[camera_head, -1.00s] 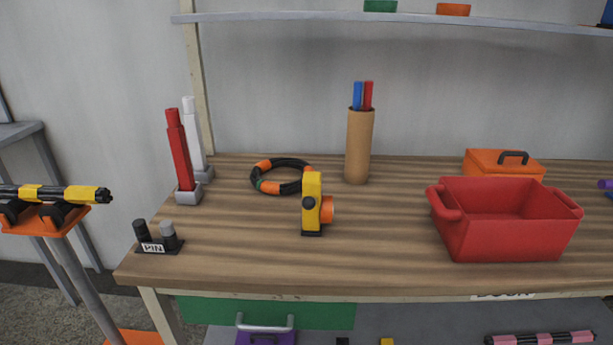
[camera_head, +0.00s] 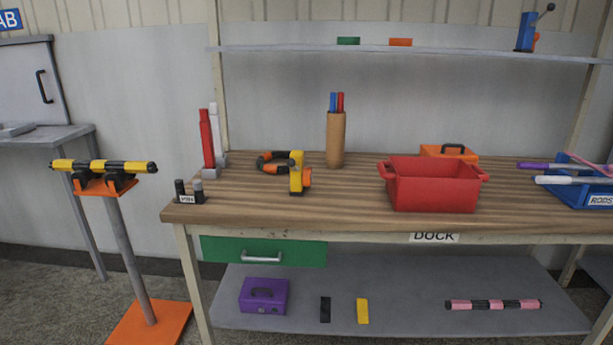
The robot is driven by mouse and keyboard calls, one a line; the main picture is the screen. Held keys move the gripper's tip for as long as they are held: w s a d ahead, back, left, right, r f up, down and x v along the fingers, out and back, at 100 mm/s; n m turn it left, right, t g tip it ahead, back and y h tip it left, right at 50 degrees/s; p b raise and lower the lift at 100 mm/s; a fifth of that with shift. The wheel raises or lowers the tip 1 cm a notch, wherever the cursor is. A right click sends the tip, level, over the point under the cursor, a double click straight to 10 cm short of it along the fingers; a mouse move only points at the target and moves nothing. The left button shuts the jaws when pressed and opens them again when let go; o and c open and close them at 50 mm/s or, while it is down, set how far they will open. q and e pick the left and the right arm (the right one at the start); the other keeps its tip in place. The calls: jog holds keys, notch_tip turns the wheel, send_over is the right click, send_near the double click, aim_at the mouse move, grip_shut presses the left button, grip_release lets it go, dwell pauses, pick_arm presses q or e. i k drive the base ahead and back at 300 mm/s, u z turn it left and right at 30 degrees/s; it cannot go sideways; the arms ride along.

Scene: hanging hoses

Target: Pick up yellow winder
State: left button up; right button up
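The yellow winder (camera_head: 296,173) stands upright on the wooden bench top, left of the middle. It has a yellow body, a dark base and an orange round part on its right side. A black and orange ring-shaped hose (camera_head: 266,167) lies just behind and to its left, partly hidden by it. Neither of my grippers shows in this view, and nothing is touching the winder.
A red bin (camera_head: 433,190) stands to the right on the bench (camera_head: 345,205), with an orange case (camera_head: 449,151) behind it. A cardboard tube (camera_head: 336,142) holds blue and red rods. A blue cranked device (camera_head: 526,32) sits on the upper shelf. Bench space around the winder's front is clear.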

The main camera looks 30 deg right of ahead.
aim_at(301, 179)
jog(key=z, duration=0.9)
jog(key=i, duration=0.85)
jog(key=z, duration=0.6)
